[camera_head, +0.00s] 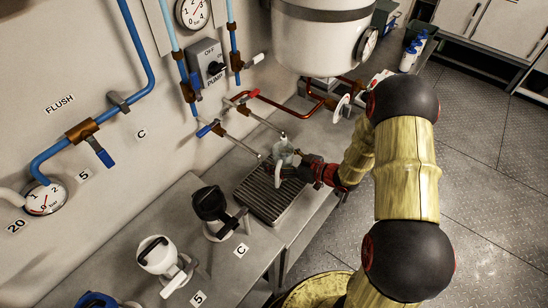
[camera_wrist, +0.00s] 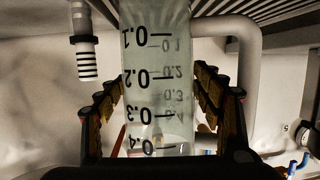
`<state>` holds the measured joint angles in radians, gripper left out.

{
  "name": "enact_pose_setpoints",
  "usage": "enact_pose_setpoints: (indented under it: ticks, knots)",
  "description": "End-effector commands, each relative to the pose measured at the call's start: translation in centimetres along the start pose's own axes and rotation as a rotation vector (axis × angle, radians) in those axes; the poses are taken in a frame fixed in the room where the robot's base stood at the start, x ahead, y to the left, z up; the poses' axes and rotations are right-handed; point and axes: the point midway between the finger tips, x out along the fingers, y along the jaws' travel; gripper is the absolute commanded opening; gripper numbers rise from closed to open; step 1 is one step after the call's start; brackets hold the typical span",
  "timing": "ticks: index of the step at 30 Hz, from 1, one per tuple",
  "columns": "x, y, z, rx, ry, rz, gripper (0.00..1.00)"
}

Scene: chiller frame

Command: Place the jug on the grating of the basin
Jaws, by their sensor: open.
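The clear jug (camera_head: 284,152) is upright over the slatted grating (camera_head: 262,198) of the basin, near its far right part. In the wrist view the jug (camera_wrist: 157,80) shows black volume marks and appears upside down, with its lower end cut off by the top edge. Slats of the grating (camera_wrist: 285,10) show at the top right there. I cannot tell for certain whether the jug's base touches the grating. My gripper (camera_head: 299,168) comes from the right and is open. Its fingers (camera_wrist: 162,85) stand on both sides of the jug, with gaps visible.
Two metal spouts with a blue-handled valve (camera_head: 207,128) and a red-handled valve (camera_head: 240,97) reach toward the basin. A black valve (camera_head: 210,204) and a white valve (camera_head: 158,256) stand on the bench at left. Floor at right is clear.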

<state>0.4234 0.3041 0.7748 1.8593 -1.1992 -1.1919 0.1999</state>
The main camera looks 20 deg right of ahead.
Motion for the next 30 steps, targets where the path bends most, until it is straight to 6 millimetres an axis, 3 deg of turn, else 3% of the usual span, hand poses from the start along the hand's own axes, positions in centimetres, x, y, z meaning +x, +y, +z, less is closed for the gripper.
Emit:
enact_pose_setpoints:
  ticks: [9, 15, 21, 30]
  knots:
    - [-6.7, 0.1, -0.3, 0.002, 0.0, 0.005, 0.67]
    - [-9.5, 0.1, -0.1, 0.002, 0.0, 0.004, 0.67]
    - [-10.6, 0.0, 0.0, 0.001, 0.0, 0.002, 0.67]
    - [-10.7, 0.0, 0.0, 0.0, 0.0, 0.0, 0.67]
